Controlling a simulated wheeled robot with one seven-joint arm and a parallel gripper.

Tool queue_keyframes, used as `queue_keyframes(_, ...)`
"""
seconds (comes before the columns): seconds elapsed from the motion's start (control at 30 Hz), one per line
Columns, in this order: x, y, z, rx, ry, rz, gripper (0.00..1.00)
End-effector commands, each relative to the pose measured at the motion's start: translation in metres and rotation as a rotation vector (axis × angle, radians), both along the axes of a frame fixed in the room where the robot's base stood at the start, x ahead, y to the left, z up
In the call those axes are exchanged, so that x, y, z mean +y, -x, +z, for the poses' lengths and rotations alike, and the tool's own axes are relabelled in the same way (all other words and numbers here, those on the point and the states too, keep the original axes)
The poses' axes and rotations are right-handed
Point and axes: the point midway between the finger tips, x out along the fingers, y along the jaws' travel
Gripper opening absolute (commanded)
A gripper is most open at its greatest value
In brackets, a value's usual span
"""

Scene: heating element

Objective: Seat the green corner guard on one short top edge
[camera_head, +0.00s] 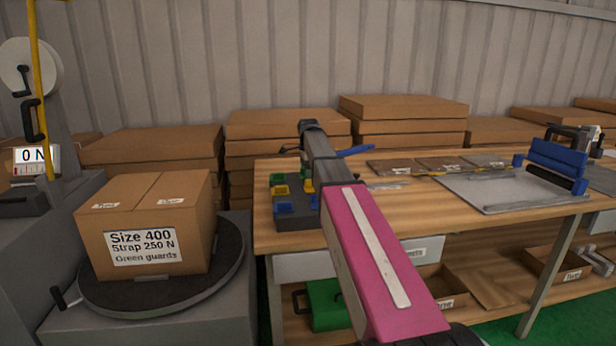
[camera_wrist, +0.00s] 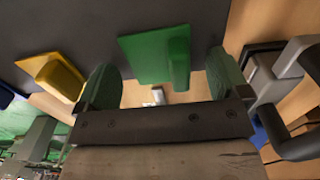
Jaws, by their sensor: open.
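The cardboard box (camera_head: 145,225) stands on a dark round turntable (camera_head: 160,295) at left; its label reads Size 400, Strap 250 N, Green guards. A dark tray (camera_head: 297,222) on the bench holds green, yellow and blue corner guards. In the wrist view a green corner guard (camera_wrist: 160,55) lies ahead of my gripper (camera_wrist: 164,82), across the gap between the two fingers. The fingers are apart and the guard looks nearer the right one. I cannot tell its depth from the fingertips. In the head view my arm hides the fingers.
A yellow guard (camera_wrist: 57,75) lies just left of the left finger. A dark-handled tool (camera_wrist: 285,90) is close on the right. A yellow strap (camera_head: 40,90) hangs by the box. A blue-and-grey device (camera_head: 555,165) stands on the bench at right. Stacked cartons (camera_head: 400,120) stand behind.

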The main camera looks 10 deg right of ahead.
Motion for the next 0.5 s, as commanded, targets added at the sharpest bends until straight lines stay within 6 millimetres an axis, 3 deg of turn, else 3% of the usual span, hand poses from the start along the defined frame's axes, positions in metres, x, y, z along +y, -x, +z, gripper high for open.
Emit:
queue_keyframes(0.2, 0.0, -0.0001, -0.0011, 0.0, 0.0, 0.0, 0.9)
queue_keyframes(0.37, -0.0001, -0.0001, -0.0009, 0.0, 0.0, 0.0, 0.41)
queue_keyframes(0.5, 0.0, -0.0001, -0.0008, 0.0, 0.0, 0.0, 0.4)
